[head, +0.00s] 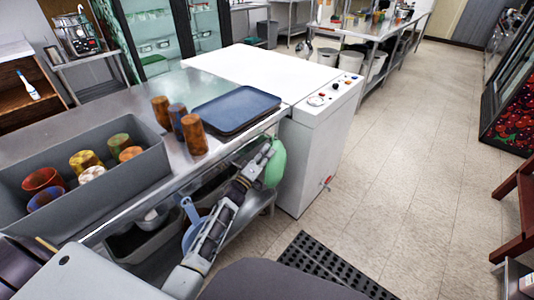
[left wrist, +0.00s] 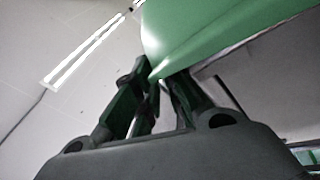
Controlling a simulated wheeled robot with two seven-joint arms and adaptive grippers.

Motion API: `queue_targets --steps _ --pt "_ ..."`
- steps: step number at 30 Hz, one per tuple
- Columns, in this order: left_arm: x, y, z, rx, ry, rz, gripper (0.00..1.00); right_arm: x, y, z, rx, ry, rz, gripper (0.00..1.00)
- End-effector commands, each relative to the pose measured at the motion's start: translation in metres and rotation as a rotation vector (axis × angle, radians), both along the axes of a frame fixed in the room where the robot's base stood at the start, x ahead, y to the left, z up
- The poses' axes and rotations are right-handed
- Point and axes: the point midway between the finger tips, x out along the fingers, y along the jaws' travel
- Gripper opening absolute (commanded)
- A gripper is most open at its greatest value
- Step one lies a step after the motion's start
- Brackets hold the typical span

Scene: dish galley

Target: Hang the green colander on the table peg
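The green colander (head: 276,162) is at the front right corner of the steel table, beside the white machine, and only part of it shows past my gripper. My left gripper (head: 265,156) is at the colander's near left side. In the left wrist view the colander (left wrist: 205,35) fills the top, and its lower edge comes down between the two fingers (left wrist: 155,88), which look closed on it. I cannot make out the table peg for certain; a thin tan stick (head: 45,244) shows at the table's near left edge. My right gripper is not in view.
The steel table (head: 185,88) holds a grey bin (head: 100,185) of colored cups, several brown and dark tumblers (head: 193,135) and a blue tray (head: 235,109). A blue handled utensil (head: 192,225) hangs below its front edge. The white machine (head: 325,125) stands right; floor beyond is open.

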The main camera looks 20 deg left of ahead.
Motion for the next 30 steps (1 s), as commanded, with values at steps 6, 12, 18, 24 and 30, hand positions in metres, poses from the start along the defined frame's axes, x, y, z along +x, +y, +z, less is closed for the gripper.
queue_targets --steps 6,12,18,24,30 --pt "0.0 0.0 0.0 0.0 0.0 0.0 0.31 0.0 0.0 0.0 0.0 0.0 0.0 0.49" --pt "0.0 0.0 -0.001 0.0 0.001 0.0 0.31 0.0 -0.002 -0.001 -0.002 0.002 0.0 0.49" --pt "-0.003 0.001 -0.001 0.0 0.001 0.0 0.31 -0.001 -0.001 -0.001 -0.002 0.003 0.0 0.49" --pt "-0.012 0.003 -0.005 0.002 0.002 0.0 0.31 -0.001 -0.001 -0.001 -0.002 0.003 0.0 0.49" --pt "-0.026 0.007 -0.009 0.002 0.002 0.0 0.31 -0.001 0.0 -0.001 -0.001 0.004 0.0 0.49"
